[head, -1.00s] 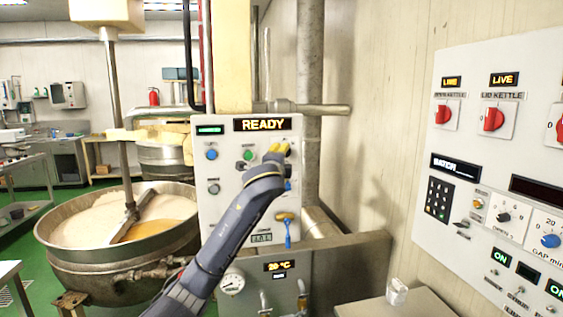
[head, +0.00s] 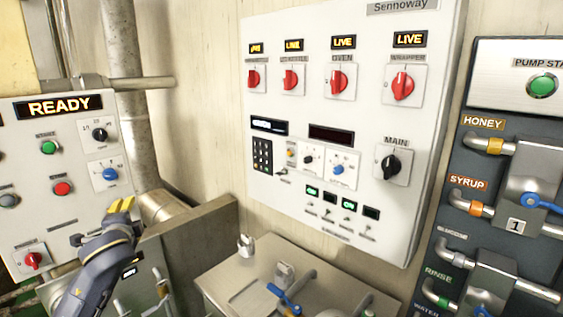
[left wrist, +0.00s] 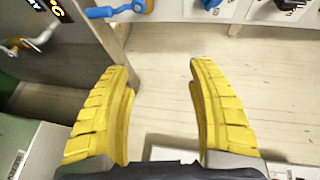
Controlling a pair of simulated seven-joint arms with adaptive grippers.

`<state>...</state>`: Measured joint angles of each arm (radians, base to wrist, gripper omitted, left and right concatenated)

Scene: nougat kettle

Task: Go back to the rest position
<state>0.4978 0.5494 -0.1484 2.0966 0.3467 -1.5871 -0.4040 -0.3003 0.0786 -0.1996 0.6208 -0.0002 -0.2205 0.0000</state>
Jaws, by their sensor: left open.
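My left gripper (head: 122,206), with yellow fingers, shows at the lower left of the head view, in front of the kettle control panel (head: 80,140). In the left wrist view, its two yellow fingers (left wrist: 158,68) are spread apart with nothing between them. The panel carries a lit READY display (head: 59,106), a green button (head: 49,147), a red button (head: 62,188) and a red rotary switch (head: 33,260). My right gripper is in neither view. The kettle does not show in the head view now.
A white wall cabinet (head: 225,152) with red switches (head: 403,86) hangs in the middle. A dark pump panel (head: 480,90) with pipes and valves stands at the right. A metal bench (head: 235,275) with a blue-handled valve (head: 284,298) is below.

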